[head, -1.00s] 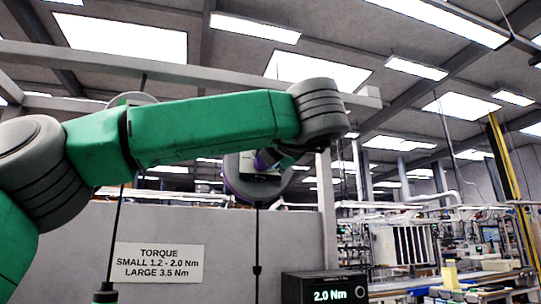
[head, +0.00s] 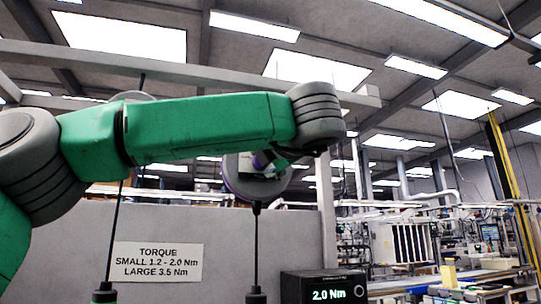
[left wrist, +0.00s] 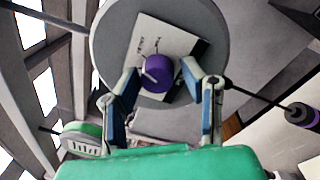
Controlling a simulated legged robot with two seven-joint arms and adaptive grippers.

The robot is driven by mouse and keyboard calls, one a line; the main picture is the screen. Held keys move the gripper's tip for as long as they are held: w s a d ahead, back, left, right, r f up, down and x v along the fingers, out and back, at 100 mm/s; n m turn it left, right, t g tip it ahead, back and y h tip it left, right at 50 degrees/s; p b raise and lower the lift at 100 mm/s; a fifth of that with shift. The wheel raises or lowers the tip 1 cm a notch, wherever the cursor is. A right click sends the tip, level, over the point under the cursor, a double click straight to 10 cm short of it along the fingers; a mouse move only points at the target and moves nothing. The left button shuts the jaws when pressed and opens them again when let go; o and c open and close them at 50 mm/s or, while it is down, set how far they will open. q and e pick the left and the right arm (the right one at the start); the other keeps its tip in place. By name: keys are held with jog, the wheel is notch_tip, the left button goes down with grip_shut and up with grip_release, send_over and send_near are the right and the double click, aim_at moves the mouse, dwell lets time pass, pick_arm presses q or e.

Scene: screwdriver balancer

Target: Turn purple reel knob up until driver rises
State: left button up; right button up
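The purple knob (left wrist: 158,72) sits at the centre of a grey reel face (left wrist: 110,40), in front of a pale label. My left gripper (left wrist: 160,68) has its fingers either side of the knob, with a gap showing at least on the right, so it looks open around it. In the head view the purple-rimmed reel (head: 232,180) is partly hidden by my left arm. A cable runs from the reel to a driver, whose dark top (head: 256,297) shows at the bottom edge. A purple-banded black part (left wrist: 300,113) hangs on this cable in the left wrist view. My right gripper is out of view.
A second cable and dark driver top (head: 104,292) hang at left. A green reel (left wrist: 82,138) shows low in the left wrist view. A torque sign (head: 157,262) is on the grey panel, and a display box (head: 323,287) reads 2.0 Nm.

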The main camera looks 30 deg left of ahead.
pick_arm(q)
jog(key=shift+w+a+f, duration=0.2)
jog(key=shift+w+a, duration=0.2)
jog(key=shift+a, duration=0.1)
jog(key=shift+s+r, duration=0.2)
jog(key=shift+s, duration=0.15)
jog(key=v, duration=1.2)
jog(key=shift+d, duration=0.2)
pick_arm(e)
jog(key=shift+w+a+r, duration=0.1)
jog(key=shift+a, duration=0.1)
pick_arm(q)
jog(key=shift+a, duration=0.1)
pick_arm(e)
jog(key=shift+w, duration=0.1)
